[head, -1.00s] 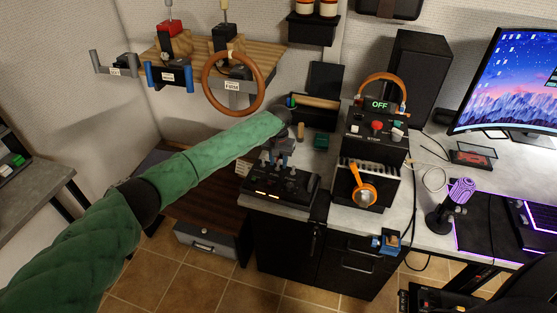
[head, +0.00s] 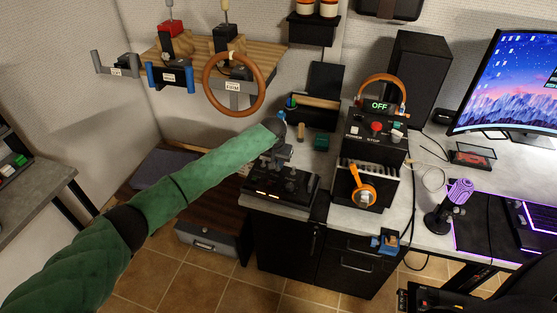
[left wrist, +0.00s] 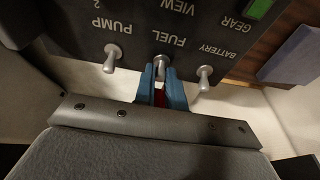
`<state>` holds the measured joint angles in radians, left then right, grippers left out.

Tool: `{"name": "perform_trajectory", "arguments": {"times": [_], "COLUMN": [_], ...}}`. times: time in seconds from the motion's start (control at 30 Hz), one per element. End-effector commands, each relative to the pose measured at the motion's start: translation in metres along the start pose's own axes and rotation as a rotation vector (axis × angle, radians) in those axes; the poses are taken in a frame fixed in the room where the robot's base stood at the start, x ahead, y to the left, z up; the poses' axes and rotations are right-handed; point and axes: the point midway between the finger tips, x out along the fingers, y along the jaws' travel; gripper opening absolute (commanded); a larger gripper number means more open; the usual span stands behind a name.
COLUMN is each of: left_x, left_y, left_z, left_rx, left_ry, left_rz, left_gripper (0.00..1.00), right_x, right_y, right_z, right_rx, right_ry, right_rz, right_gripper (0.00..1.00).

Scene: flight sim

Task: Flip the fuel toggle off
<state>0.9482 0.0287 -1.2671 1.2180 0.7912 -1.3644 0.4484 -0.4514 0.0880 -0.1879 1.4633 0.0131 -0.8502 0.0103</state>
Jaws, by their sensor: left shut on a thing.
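The fuel toggle (left wrist: 161,60) is a small metal lever on a dark panel (left wrist: 222,48), under the label FUEL, which reads upside down in the left wrist view. My left gripper (left wrist: 160,76) has its blue fingertips on either side of the lever and is shut on it. The fingers partly hide the lever, so its exact tilt is hard to tell. In the head view my left gripper (head: 277,157) reaches down to the black switch box (head: 285,186) on the counter, and the toggle itself is too small to make out. My right gripper is out of view.
The pump toggle (left wrist: 113,57) and the battery toggle (left wrist: 205,78) stand close on either side. A wooden wheel (head: 206,88) hangs above left.

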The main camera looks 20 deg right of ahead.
Motion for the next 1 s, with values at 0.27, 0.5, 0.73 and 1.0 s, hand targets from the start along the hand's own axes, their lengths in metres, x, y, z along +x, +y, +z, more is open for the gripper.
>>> {"name": "perform_trajectory", "arguments": {"times": [0.27, 0.5, 0.73, 1.0], "left_x": [0.002, 0.003, 0.003, 0.002], "left_y": [0.001, 0.001, 0.0, 0.0], "left_z": [0.013, 0.02, 0.023, 0.024], "left_rx": [-0.002, -0.003, -0.002, -0.002], "left_ry": [0.246, 0.429, 0.548, 0.606], "left_rz": [0.003, 0.001, 0.0, -0.001], "left_gripper": [0.0, 0.0, 0.0, 0.0], "right_x": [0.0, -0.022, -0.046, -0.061], "right_y": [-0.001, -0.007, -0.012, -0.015], "right_z": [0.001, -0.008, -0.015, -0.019], "right_rx": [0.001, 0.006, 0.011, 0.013], "right_ry": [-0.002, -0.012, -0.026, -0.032], "right_rz": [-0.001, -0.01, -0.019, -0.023], "right_gripper": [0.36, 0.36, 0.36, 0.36]}}
